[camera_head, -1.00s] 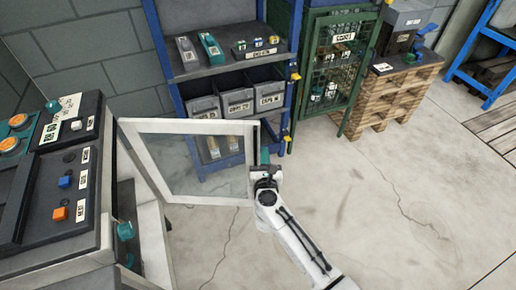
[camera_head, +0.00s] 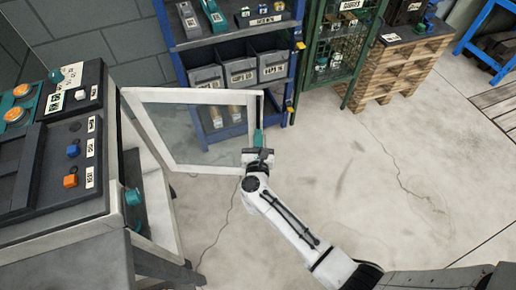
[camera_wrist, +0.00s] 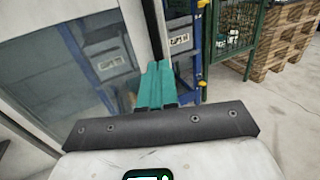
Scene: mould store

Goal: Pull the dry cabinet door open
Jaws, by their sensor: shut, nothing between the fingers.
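The dry cabinet (camera_head: 112,165) stands at the left, with a control panel on top. Its glass door (camera_head: 195,132) has a white frame and stands wide open, swung out from the cabinet. A dark upright bar runs along the door's free edge and shows in the wrist view (camera_wrist: 152,28). My gripper (camera_head: 259,138) is at that free edge, near its lower part. In the wrist view its teal fingers (camera_wrist: 156,84) are together and empty, close beside the door edge. I cannot tell whether they touch the door.
A blue shelf unit (camera_head: 171,35) with grey bins stands behind the door, close to its free edge. A green mesh cabinet (camera_head: 335,50) and stacked pallets (camera_head: 395,68) stand to its right. The concrete floor (camera_head: 390,190) at the right is clear.

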